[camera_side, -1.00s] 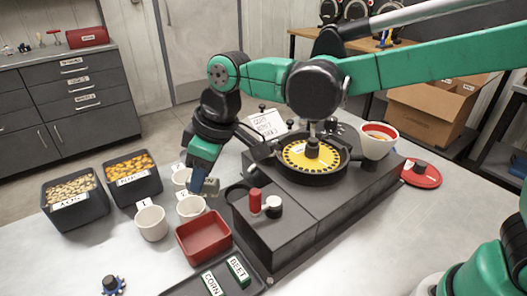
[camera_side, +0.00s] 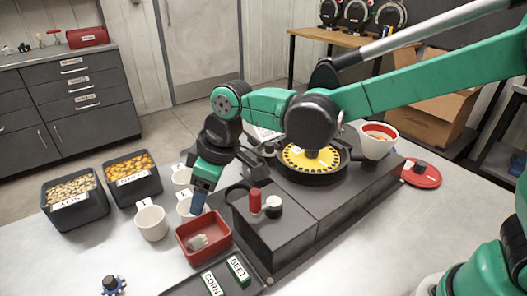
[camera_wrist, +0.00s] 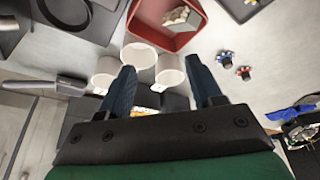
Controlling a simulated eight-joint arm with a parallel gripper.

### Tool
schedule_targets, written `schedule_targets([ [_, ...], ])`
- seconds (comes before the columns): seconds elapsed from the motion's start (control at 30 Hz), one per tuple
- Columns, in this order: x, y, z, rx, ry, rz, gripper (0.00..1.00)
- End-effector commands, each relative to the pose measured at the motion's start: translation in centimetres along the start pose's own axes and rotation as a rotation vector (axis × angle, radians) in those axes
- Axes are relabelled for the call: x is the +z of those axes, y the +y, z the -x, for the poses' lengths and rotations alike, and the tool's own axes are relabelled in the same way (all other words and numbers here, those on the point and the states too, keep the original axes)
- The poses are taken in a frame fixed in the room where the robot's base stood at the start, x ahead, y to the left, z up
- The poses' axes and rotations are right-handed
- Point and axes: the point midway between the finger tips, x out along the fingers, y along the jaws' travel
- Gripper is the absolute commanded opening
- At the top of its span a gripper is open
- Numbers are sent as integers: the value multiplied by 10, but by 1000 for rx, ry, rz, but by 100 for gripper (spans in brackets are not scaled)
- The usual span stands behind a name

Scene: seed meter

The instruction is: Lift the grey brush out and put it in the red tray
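The grey brush (camera_side: 198,243) lies inside the red tray (camera_side: 222,246), low against its floor. Both also show at the top of the wrist view, the brush (camera_wrist: 178,17) within the walls of the tray (camera_wrist: 147,34). My gripper (camera_side: 196,207) is above the tray's back edge in the side view, apart from the brush. In the wrist view my gripper (camera_wrist: 162,80) has its two dark blue fingers spread wide, with nothing held between them.
White cups (camera_side: 151,222) stand just left of and behind the tray. The black seed meter (camera_side: 268,226), with a red-handled lever (camera_side: 255,200), is close on the right. Bins of seed (camera_side: 74,202) and kernels (camera_side: 131,179) stand left.

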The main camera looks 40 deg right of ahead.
Motion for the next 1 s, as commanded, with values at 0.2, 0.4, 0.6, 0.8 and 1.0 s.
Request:
schedule_targets([
  [0.2,0,0,12,0,0,0,59],
  [0.4,0,0,40,0,0,1,59],
  [0.6,0,0,56,0,0,1,59],
  [0.8,0,0,57,1,0,-1,59],
  [1.0,24,19,73,51,32,-105,59],
])
